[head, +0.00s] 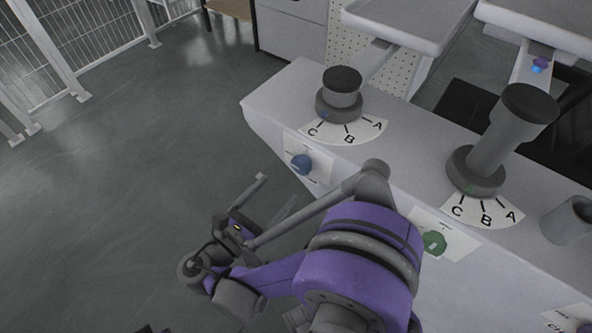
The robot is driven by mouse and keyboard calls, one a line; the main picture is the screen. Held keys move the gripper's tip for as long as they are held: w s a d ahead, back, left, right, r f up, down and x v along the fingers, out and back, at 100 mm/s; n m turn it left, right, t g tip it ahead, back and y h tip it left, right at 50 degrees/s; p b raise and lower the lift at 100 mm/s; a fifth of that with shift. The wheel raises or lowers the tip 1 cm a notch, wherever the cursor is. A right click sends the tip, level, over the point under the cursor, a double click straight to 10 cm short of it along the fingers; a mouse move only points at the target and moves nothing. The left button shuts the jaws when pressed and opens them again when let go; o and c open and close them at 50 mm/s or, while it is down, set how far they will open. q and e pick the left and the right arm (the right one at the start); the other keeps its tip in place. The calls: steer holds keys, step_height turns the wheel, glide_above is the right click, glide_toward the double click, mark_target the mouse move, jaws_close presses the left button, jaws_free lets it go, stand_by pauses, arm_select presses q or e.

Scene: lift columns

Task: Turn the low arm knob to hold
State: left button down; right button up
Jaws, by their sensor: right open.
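The low column (341,95) stands at the left on the white bench, with a tray arm running back from it. Below it on the bench's front face is a blue knob (301,163) on a white label plate; its print is too small to read. My right gripper (279,189) is open and empty. It appears below and left of the blue knob in the picture, apart from it. My left gripper is not in view.
The bench (420,135) carries curved A, B, C scales (345,131) at the column feet. White trays (412,20) are at the back. A short grey cylinder (567,220) stands at the right. Open grey floor (150,160) lies left, with a white fence (70,50) beyond.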

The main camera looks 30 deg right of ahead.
mark_target(299, 167)
steer(key=b+x, duration=0.1)
steer(key=x, duration=0.8)
steer(key=shift+d, duration=0.15)
steer(key=shift+c, duration=0.3)
steer(key=c, duration=1.3)
